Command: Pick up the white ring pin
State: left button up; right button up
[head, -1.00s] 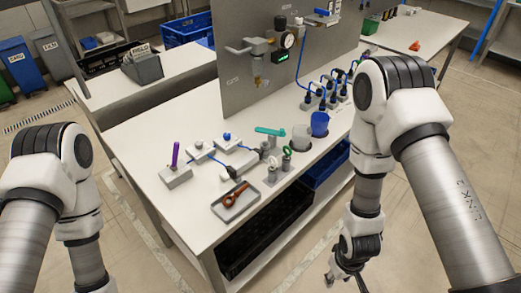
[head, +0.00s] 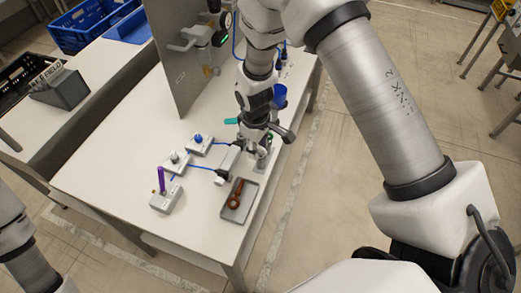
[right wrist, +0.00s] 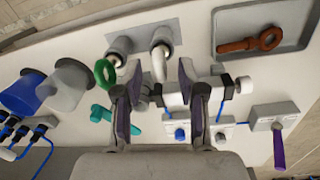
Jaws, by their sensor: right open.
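The white ring pin (right wrist: 160,65) stands in a grey round holder (right wrist: 161,40) in the right wrist view. My right gripper (right wrist: 160,80) is open, with one finger on each side of the pin; contact is not visible. A green ring pin (right wrist: 105,72) in a similar holder (right wrist: 121,48) is just left of the left finger. In the head view my right gripper (head: 258,146) is over the table near the pin holders and mostly hides the white pin. My left arm shows at the lower left, but its gripper is out of view.
A grey tray (head: 229,211) holding a red-brown ring piece (head: 237,192) lies nearby. A block with a purple lever (head: 162,180), small switch boxes and a teal handle (right wrist: 102,114) are close by. A blue cup (right wrist: 30,90) and an upright grey panel (head: 180,65) stand beyond.

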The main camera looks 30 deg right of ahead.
jog(key=shift+w+a+f, duration=0.15)
jog(key=shift+f, duration=0.25)
jog(key=shift+w+a+f, duration=0.15)
jog(key=shift+f, duration=0.25)
jog(key=shift+s+d, duration=0.15)
jog(key=shift+s, duration=0.05)
jog(key=shift+c, duration=0.9)
jog(key=shift+s+d+r, duration=0.1)
grip_shut()
notch_tip(320, 180, up, 10)
jog(key=shift+f+b, duration=0.2)
jog(key=shift+b, duration=0.9)
jog(key=shift+r, duration=0.25)
